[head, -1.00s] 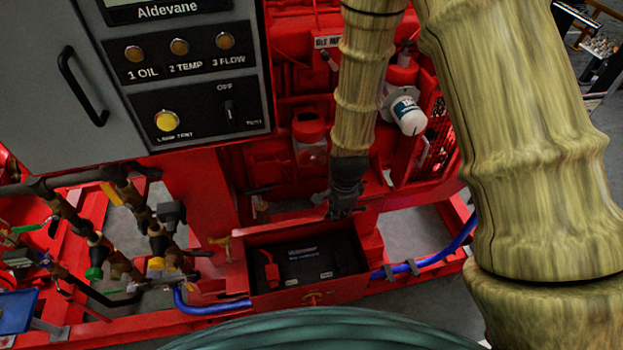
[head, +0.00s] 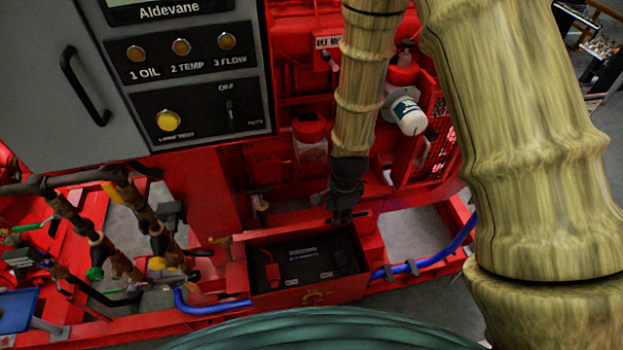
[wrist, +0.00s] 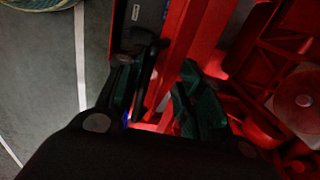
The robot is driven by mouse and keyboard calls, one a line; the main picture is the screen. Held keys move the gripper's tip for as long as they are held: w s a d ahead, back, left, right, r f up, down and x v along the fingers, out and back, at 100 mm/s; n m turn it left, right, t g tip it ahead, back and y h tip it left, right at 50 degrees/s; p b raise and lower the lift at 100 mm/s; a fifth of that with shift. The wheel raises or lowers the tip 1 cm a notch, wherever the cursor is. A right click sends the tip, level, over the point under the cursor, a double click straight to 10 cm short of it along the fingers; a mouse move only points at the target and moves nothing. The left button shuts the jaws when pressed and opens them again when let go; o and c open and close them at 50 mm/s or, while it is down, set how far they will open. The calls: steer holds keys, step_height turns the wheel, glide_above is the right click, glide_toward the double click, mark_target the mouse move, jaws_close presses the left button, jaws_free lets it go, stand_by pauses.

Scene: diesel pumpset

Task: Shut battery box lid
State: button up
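The red battery box (head: 342,287) stands open at the lower middle of the head view, with a black battery (head: 310,262) inside. Its red lid (head: 285,231) appears raised along the back edge, seen nearly edge-on. My gripper (head: 341,217) points down at the back right of the box, by the lid's upper edge. In the wrist view my gripper's fingers (wrist: 167,85) are apart, with a red edge, likely the lid (wrist: 187,45), running between them. Whether a finger touches it I cannot tell.
A grey control panel (head: 50,100) stands at upper left. Pipes and valves (head: 120,225) lie left of the box. Blue hoses (head: 440,252) run from both sides of the box. The red engine (head: 275,165) and a white filter (head: 407,115) are behind.

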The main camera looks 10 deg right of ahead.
step_height(320, 180, up, 9)
steer(key=s+p, duration=0.2)
steer(key=p, duration=0.5)
steer(key=shift+p, duration=0.35)
steer(key=s+d+f+n, duration=0.2)
steer(key=s+f+n, duration=0.6)
steer(key=s, duration=0.4)
steer(key=s+d+f+n+g, duration=0.1)
steer(key=s+d+f+n, duration=0.2)
steer(key=s+f+n, duration=0.6)
steer(key=s, duration=0.3)
steer(key=shift+d, duration=0.35)
